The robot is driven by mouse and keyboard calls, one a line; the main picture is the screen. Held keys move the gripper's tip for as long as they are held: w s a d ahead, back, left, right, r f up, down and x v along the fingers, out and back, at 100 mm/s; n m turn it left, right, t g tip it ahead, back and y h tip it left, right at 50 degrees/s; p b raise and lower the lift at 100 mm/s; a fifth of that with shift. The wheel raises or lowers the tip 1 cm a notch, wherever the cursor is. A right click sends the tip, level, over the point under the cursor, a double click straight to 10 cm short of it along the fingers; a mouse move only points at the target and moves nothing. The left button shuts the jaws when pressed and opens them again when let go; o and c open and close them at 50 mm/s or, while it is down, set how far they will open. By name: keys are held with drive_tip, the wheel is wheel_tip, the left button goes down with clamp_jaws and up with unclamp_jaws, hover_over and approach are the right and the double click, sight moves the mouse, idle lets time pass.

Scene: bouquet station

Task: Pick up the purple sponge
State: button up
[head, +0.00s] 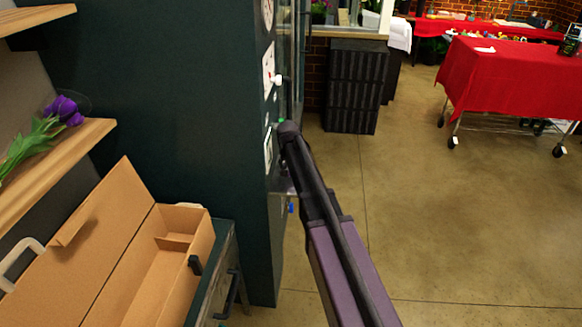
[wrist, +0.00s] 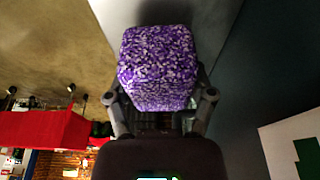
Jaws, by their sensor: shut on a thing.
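The purple sponge (wrist: 157,62), a speckled purple and white block, fills the upper middle of the wrist view. My gripper (wrist: 160,100) is shut on it, with one finger at each side of its lower part. A pale grey surface shows behind the sponge; I cannot tell whether the sponge touches it. In the head view my arm reaches up to the dark green cabinet wall, and I cannot make out the sponge there.
An open cardboard box (head: 125,235) sits at the lower left. Purple flowers (head: 62,108) lie on a wooden shelf (head: 75,145) above it. A black crate stack (head: 355,88) stands at the back. A red-covered cart (head: 510,75) is at the right. The floor between is clear.

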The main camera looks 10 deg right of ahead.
wheel_tip(320, 180, up, 2)
drive_tip(key=shift+p, duration=0.65)
drive_tip(key=s+d+r+p, duration=0.1)
drive_tip(key=s+d, duration=0.1)
drive_tip(key=s, duration=1.3)
drive_tip(key=shift+s+d+r, duration=0.25)
drive_tip(key=shift+s+d, duration=0.1)
drive_tip(key=shift+s, duration=0.05)
drive_tip(key=o, duration=0.3)
drive_tip(key=shift+p, duration=0.3)
drive_tip(key=shift+c, duration=1.4)
wheel_tip(320, 180, up, 12)
drive_tip(key=p, duration=1.1)
drive_tip(key=shift+f, duration=0.25)
drive_tip(key=shift+a, duration=0.1)
